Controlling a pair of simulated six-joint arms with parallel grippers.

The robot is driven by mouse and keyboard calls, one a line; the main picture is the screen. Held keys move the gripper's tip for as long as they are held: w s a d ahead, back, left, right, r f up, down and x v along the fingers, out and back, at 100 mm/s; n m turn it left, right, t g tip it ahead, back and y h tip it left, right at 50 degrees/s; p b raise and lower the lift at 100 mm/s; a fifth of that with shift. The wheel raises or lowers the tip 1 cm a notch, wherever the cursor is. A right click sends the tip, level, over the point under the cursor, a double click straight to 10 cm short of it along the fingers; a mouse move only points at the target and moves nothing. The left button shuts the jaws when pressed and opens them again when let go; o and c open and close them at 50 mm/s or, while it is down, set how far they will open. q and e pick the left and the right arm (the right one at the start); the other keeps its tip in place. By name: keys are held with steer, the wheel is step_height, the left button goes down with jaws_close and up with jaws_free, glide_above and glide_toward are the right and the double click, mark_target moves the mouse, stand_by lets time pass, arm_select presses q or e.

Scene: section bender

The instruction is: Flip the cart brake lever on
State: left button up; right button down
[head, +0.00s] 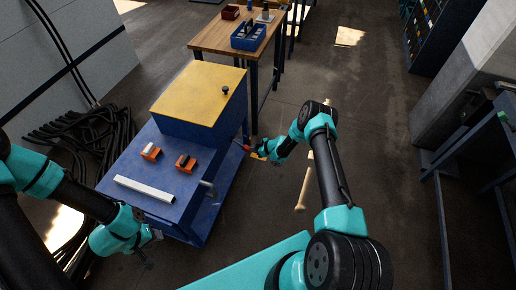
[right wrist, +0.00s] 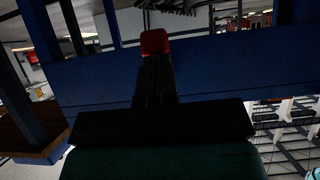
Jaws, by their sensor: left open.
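The blue cart (head: 215,205) stands left of centre in the head view. A small red-tipped part, which looks like the brake lever (head: 243,146), sticks out at its right side; in the right wrist view its red tip (right wrist: 155,42) shows just beyond the fingertips. My right gripper (head: 256,153) is beside that side of the cart, close to the red tip. Its dark fingers (right wrist: 155,75) look closed together; whether they touch the lever is unclear. My left gripper (head: 152,246) is open and empty at the cart's near left edge.
The cart bears a yellow-topped blue box (head: 198,88), two orange blocks (head: 186,163) and a pale bar (head: 145,189). A wooden table (head: 212,38) with a blue bin (head: 248,37) stands behind. Black cables (head: 85,135) lie at left. Floor right of the cart is mostly clear.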

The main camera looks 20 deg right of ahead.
stand_by(0.6)
steer(key=r+v, duration=0.1)
steer(key=v, duration=1.2)
steer(key=shift+a+r, duration=0.1)
steer(key=shift+a, duration=0.1)
steer(key=s+a+r+m+g+h, duration=0.1)
steer(key=s+a+r+m+g, duration=0.1)
steer(key=s, duration=0.7)
steer(key=s+a+r+m+g+h, duration=0.2)
steer(key=s+a+r+m, duration=0.3)
steer(key=s+a, duration=0.3)
steer(key=s+a+r+m+g+h, duration=0.1)
steer(key=s+a+r+m+g, duration=0.2)
steer(key=s, duration=0.7)
step_height(320, 180, up, 3)
steer(key=shift+a+f+m+h, duration=0.2)
steer(key=shift+a+m+h, duration=0.2)
steer(key=shift+a+m, duration=0.5)
